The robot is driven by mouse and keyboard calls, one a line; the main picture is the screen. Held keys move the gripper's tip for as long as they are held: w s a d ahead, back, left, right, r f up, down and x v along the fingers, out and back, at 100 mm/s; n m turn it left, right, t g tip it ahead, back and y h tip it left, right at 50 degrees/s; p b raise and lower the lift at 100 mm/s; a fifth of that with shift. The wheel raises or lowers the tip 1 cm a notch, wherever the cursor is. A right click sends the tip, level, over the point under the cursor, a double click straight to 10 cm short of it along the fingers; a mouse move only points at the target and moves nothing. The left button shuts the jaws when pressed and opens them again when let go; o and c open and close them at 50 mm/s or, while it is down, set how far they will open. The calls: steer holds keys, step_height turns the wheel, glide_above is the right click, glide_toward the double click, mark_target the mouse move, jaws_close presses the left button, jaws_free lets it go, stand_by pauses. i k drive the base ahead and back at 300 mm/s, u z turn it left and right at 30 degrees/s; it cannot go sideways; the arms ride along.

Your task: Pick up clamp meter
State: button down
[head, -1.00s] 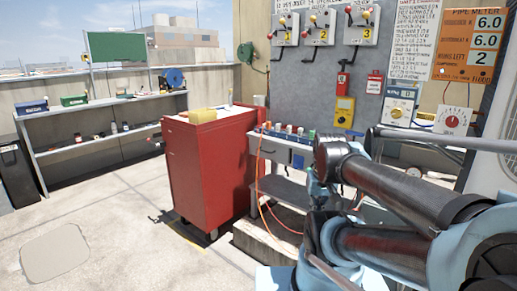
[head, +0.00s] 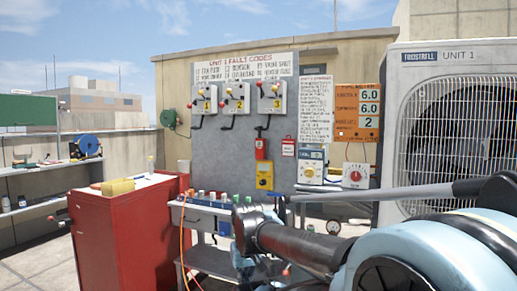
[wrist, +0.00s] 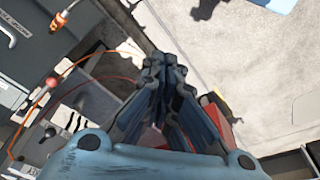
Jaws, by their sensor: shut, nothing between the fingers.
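A device with a red upper part and a yellow body, which looks like the clamp meter (head: 264,176), is against the grey panel (head: 228,158) below the third lever switch. It is upright and small in the head view, and I cannot make out its fine details. I do not see it in the wrist view. My gripper (wrist: 168,66) is shut and empty in the wrist view, pointing down over the floor. In the head view my arm crosses the lower right, and I cannot make out the fingertips there.
A red cabinet (head: 125,235) with a yellow block on top stands left of a grey cart (head: 205,222) holding several coloured items. An orange cord (head: 181,245) hangs at the cart. A large condenser unit (head: 390,110) stands at the right. Shelves (head: 35,185) line the left wall.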

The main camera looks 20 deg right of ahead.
mark_target(260, 143)
steer(key=u, duration=1.6)
steer(key=k, duration=1.4)
steer(key=z, duration=0.7)
steer(key=i, duration=1)
steer(key=u, duration=0.05)
